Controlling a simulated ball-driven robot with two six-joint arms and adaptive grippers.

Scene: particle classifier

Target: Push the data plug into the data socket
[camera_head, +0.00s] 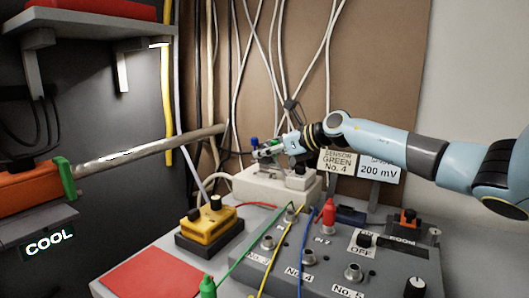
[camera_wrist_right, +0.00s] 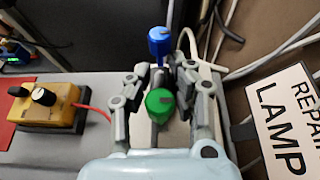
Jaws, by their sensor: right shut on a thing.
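My right gripper (camera_head: 266,151) is over the back of the bench, above a white box (camera_head: 262,188). In the right wrist view its two grey fingers (camera_wrist_right: 163,80) are closed in around a small piece with a green knob (camera_wrist_right: 160,103) and a blue knob (camera_wrist_right: 159,42). The green knob is between the fingers, and the blue one is just past the fingertips. I cannot tell for certain whether this piece is the data plug. I cannot make out the data socket, nor whether the held piece touches anything. My left gripper is not in view.
A yellow box (camera_head: 210,222) with black knobs stands left of the white box. A grey panel (camera_head: 330,262) with several sockets and coloured leads is in front. A red mat (camera_head: 150,275) lies front left. White cables hang behind the gripper. Sign plates (camera_head: 338,161) stand beneath my forearm.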

